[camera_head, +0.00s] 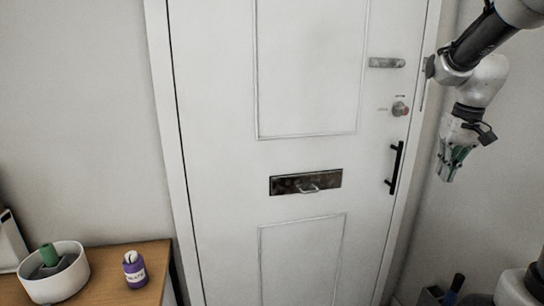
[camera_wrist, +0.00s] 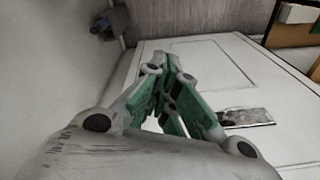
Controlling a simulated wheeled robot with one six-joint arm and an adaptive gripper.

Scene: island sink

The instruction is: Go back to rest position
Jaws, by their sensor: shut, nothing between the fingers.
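My gripper (camera_head: 446,176) hangs at the right in the head view, fingers pointing down, in front of the wall beside the door's right edge. It is shut and empty. In the wrist view its green and grey fingers (camera_wrist: 172,58) meet at the tips, with nothing between them. My arm reaches in from the upper right, bent at the elbow and raised off every surface. The white door (camera_head: 300,160) fills the middle of the head view and looks shut. The door panel (camera_wrist: 215,62) also shows behind the fingers in the wrist view.
The door carries a black pull handle (camera_head: 395,168), a round lock (camera_head: 400,108), a grey latch (camera_head: 387,62) and a letter slot (camera_head: 306,181). At lower left, a wooden table (camera_head: 105,262) bears a white bowl (camera_head: 72,286) and a purple jar (camera_head: 135,272).

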